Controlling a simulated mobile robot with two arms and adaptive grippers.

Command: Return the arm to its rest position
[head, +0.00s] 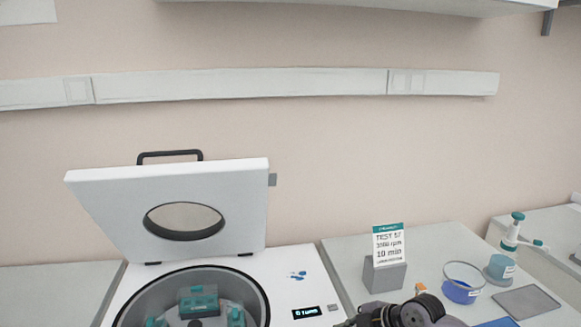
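One of my arms, probably the right, shows at the bottom edge as dark rounded parts with a gripper (350,322) at their left end. The frame cuts it off, so I cannot tell whether its fingers are open or shut, or whether it holds anything. It is at the right front of the white centrifuge (292,273), near the display. My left gripper is not in view. The centrifuge lid (240,210) stands open. Inside the bowl, the rotor carries teal buckets (198,300).
Right of the centrifuge, the bench (345,262) holds a card in a grey stand (385,275), a glass bowl with blue contents (462,285), a teal-and-white cup (500,268) and a grey mat (526,302). A teal-topped dispenser (514,232) stands behind. A shelf (400,4) hangs above.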

